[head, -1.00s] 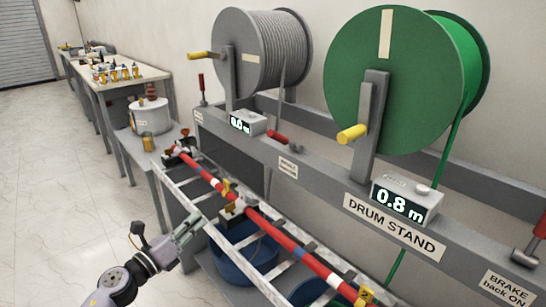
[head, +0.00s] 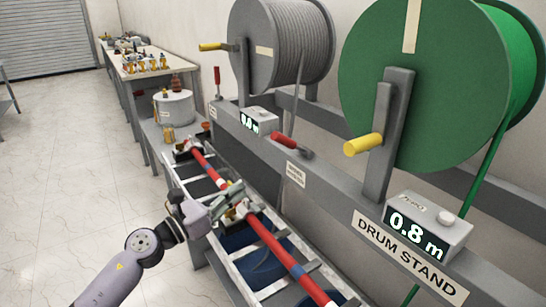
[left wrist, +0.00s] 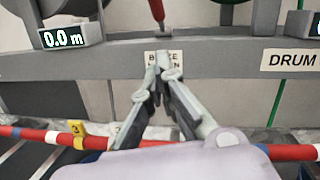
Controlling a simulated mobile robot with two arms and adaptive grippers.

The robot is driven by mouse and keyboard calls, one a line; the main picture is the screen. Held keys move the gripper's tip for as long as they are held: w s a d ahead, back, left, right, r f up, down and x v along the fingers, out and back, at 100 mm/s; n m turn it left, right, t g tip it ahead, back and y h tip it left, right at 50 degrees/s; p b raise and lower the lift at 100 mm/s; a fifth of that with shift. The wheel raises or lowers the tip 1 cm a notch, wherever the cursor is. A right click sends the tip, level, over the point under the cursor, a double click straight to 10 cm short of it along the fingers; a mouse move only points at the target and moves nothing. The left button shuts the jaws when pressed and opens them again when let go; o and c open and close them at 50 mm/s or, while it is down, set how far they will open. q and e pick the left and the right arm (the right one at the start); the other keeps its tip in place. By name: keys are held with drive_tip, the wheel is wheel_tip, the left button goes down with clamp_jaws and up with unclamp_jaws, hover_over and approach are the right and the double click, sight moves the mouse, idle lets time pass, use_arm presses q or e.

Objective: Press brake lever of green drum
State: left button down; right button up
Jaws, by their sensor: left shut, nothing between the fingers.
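The green drum (head: 395,100) stands on the drum stand (head: 345,205) at the right of the head view, with a yellow crank handle (head: 363,144) in front. A counter (head: 425,228) below it reads 0.8 m. A red-handled lever (head: 284,139) lies on the stand between the drums, above a small label; a red lever also shows in the left wrist view (left wrist: 157,10), above a label reading partly BRAKE. My left gripper (head: 238,190) is shut and empty, over the red pole and clear of the lever. Its fingertips cover part of the label in the wrist view (left wrist: 163,62). My right gripper is out of view.
A grey drum (head: 278,45) with its counter (head: 258,121) stands left of the green one. A red and white banded pole (head: 275,245) lies on a ladder-like rack (head: 262,292) before the stand.

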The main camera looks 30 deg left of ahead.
use_arm(q)
drive_tip(key=p, duration=0.4)
approach(291, 144)
wheel_tip(291, 144, down, 4)
drive_tip(key=w, duration=0.3)
drive_tip(key=w+r+p, duration=0.1)
drive_tip(key=w+r, duration=0.1)
drive_tip(key=shift+w+a+r+p, duration=0.1)
drive_tip(key=shift+a+r+p, duration=0.05)
drive_tip(key=shift+r+p, duration=0.25)
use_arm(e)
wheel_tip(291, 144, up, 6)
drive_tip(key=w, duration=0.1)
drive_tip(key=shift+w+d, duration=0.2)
